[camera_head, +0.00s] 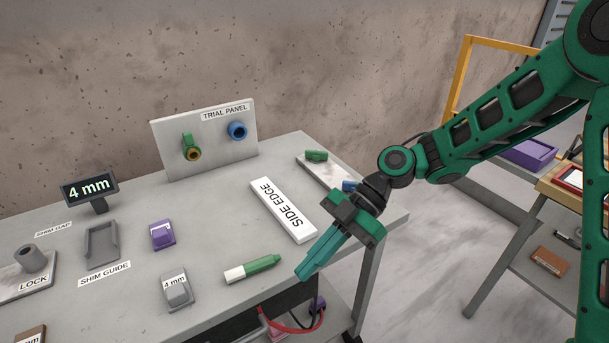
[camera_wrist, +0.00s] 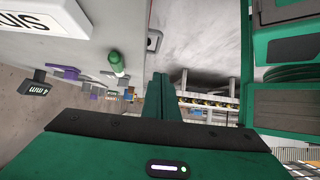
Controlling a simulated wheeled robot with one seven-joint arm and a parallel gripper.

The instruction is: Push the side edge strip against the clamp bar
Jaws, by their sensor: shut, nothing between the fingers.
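The side edge strip (camera_head: 283,210) is a long white bar labelled SIDE EDGE. It lies flat on the grey bench, slanting toward the front right, in the head view. A pale plate (camera_head: 337,178) lies beyond its right side, with a green piece and a blue piece on it. I cannot tell whether this is the clamp bar, and my gripper partly covers it. My gripper (camera_head: 304,274) is shut and empty. Its teal fingers point down-left, in front of the strip's near end and apart from it in the picture. The shut fingers also show in the wrist view (camera_wrist: 164,88).
A green-and-white marker (camera_head: 253,269) lies left of my fingertips. A purple block (camera_head: 162,235), a grey 4 mm block (camera_head: 177,292) and the shim guide (camera_head: 101,243) stand farther left. The trial panel (camera_head: 207,145) stands behind. The bench's right edge is close to my gripper.

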